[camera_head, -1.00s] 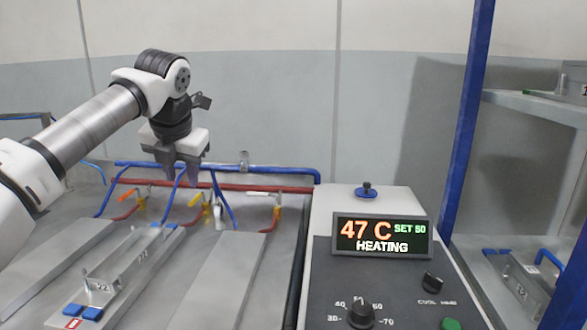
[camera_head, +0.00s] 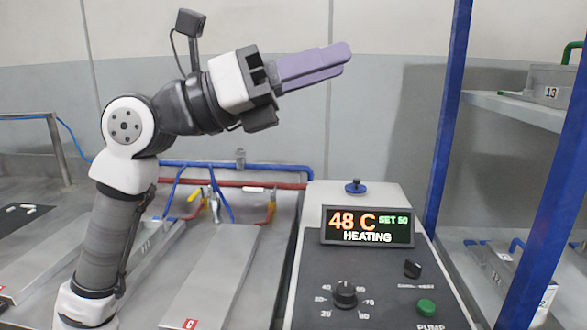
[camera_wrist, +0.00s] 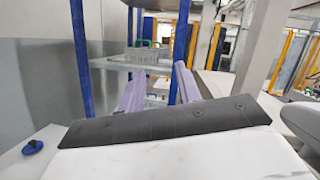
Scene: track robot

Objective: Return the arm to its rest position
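My gripper (camera_head: 338,58) is raised high in front of the back wall, its lavender fingers pointing right and slightly up in the head view. No object shows in it. In the wrist view the two fingers of my gripper (camera_wrist: 158,86) stand apart with an empty gap between them. My arm is folded upward at the left of the head view, its elbow above the bench and clear of the hoses.
A heater unit (camera_head: 365,278) reads 48 C, set 50, HEATING. Blue pipe (camera_head: 265,169) and red pipe (camera_head: 225,183) run behind metal plates. A blue-framed shelf (camera_head: 520,108) at right holds a grey box marked 13 (camera_head: 548,90). A blue knob (camera_wrist: 33,146) shows in the wrist view.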

